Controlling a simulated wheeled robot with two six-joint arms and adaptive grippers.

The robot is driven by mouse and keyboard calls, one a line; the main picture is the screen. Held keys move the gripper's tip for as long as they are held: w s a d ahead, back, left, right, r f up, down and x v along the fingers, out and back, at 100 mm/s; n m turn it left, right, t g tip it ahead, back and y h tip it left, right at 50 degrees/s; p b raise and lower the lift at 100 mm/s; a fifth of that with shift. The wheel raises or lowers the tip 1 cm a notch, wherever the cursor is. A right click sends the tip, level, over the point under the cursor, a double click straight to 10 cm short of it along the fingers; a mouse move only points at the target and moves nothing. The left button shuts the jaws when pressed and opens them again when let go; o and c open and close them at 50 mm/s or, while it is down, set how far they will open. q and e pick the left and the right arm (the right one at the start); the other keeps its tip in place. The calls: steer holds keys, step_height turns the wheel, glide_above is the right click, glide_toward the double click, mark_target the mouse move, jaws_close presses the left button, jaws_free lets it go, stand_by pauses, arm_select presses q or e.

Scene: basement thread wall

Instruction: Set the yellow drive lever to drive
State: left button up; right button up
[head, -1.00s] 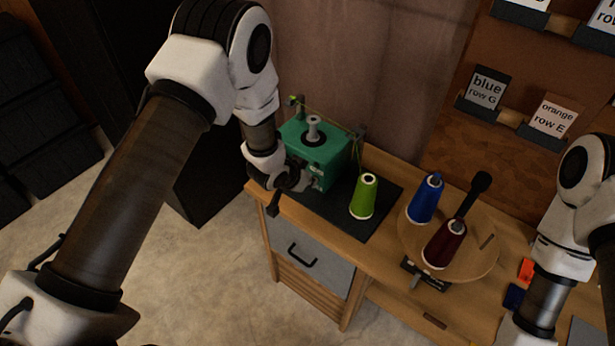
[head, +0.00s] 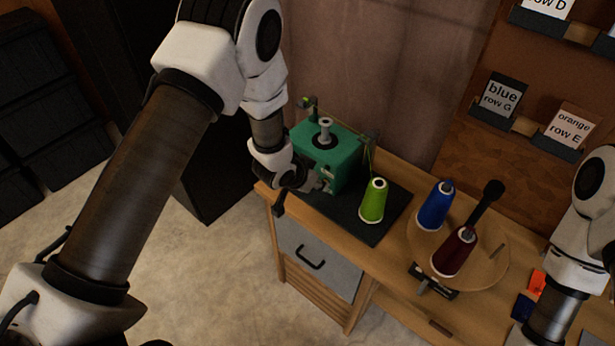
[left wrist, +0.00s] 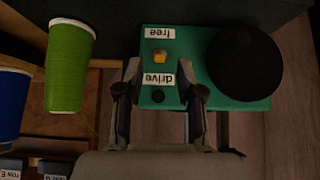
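The green machine (head: 330,165) stands on a dark mat on the bench. In the left wrist view its green face (left wrist: 190,40) shows upside down, with a "free" label (left wrist: 160,33) and a "drive" label (left wrist: 159,79). The yellow drive lever (left wrist: 159,57) shows as a small knob between the two labels. My left gripper (left wrist: 160,95) is open, its fingers apart on either side of the "drive" label, with nothing between them. In the head view my left gripper (head: 322,183) is at the machine's front. My right gripper is outside the frames; only its arm shows at right.
A green cone of thread (head: 374,201) stands close to the right of the machine, on the dark mat (head: 370,230). Blue (head: 434,206) and dark red (head: 454,252) cones stand on a round wooden disc (head: 490,270). A grey drawer (head: 320,262) is below the bench top.

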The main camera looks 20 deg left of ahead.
arm_select(q)
steer(key=v, duration=0.9)
steer(key=shift+s+r, duration=0.2)
steer(key=shift+r, duration=0.05)
steer(key=shift+a, duration=0.1)
steer(key=s+a+f+n+g, duration=0.15)
steer(key=s+f+g, duration=0.35)
steer(key=s+f, duration=1.1)
steer(key=s+a+f+n+g+y, duration=0.2)
steer(key=s+a+f+n, duration=0.1)
steer(key=s, duration=0.9)
steer(key=shift+s+a+f+y, duration=0.15)
steer(key=shift+f+y, duration=0.05)
steer(key=shift+y, duration=0.1)
